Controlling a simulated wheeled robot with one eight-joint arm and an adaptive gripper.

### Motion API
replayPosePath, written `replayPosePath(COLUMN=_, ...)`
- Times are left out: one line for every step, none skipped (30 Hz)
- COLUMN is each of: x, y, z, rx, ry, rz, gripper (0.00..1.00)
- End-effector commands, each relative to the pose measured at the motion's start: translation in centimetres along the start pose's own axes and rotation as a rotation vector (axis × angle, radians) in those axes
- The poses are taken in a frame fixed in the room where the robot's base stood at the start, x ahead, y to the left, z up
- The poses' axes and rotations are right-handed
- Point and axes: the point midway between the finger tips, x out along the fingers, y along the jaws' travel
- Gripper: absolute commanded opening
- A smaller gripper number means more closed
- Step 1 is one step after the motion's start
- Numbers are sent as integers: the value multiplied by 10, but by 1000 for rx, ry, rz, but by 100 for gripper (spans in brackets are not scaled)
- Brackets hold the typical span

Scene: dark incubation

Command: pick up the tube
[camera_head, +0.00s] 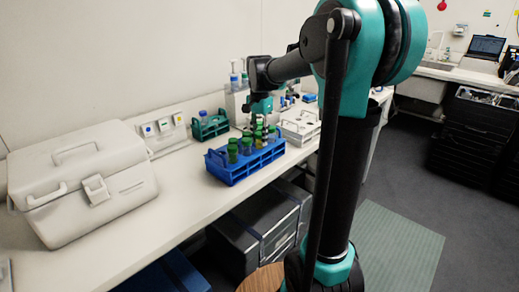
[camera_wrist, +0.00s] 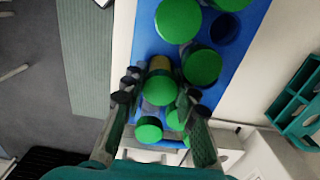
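Several green-capped tubes stand in a blue rack (camera_head: 232,176) on the white bench; the rack also shows in the wrist view (camera_wrist: 147,42). In the wrist view my gripper (camera_wrist: 158,84) has its fingers spread over the rack. One tube's green cap (camera_wrist: 159,88) lies between the fingers, close to the right one; I cannot tell whether they touch. More green caps (camera_wrist: 149,130) show nearer the palm, and larger ones (camera_wrist: 178,18) beyond the fingertips. In the head view my gripper (camera_head: 262,112) is small, above the rack's back, with its fingertips hard to make out.
A teal rack (camera_head: 211,127) stands behind the blue one, and a white rack (camera_head: 300,127) to its right. A large pale case (camera_head: 85,180) stands at the left. Bare bench lies between case and blue rack. A dark box (camera_head: 260,222) sits below the bench.

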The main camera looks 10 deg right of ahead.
Motion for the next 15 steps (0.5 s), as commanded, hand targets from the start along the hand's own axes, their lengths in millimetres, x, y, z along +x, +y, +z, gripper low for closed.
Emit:
replayPosePath(x=0, y=0, z=0, rx=0, ry=0, rz=0, gripper=18)
replayPosePath(x=0, y=0, z=0, rx=0, ry=0, rz=0, gripper=15)
replayPosePath(x=0, y=0, z=0, rx=0, ry=0, rz=0, gripper=10)
replayPosePath(x=0, y=0, z=0, rx=0, ry=0, rz=0, gripper=6)
replayPosePath(x=0, y=0, z=0, rx=0, ry=0, rz=0, gripper=2)
replayPosePath(x=0, y=0, z=0, rx=0, ry=0, rz=0, gripper=0)
replayPosePath(x=0, y=0, z=0, rx=0, ry=0, rz=0, gripper=0)
replayPosePath(x=0, y=0, z=0, rx=0, ry=0, rz=0, gripper=0)
replayPosePath(x=0, y=0, z=0, rx=0, ry=0, rz=0, gripper=0)
replayPosePath(x=0, y=0, z=0, rx=0, ry=0, rz=0, gripper=0)
replayPosePath(x=0, y=0, z=0, rx=0, ry=0, rz=0, gripper=0)
replayPosePath(x=0, y=0, z=0, rx=0, ry=0, rz=0, gripper=0)
replayPosePath(x=-1, y=0, z=0, rx=0, ry=0, rz=0, gripper=0)
replayPosePath(x=-1, y=0, z=0, rx=0, ry=0, rz=0, gripper=0)
replayPosePath(x=-2, y=0, z=0, rx=0, ry=0, rz=0, gripper=0)
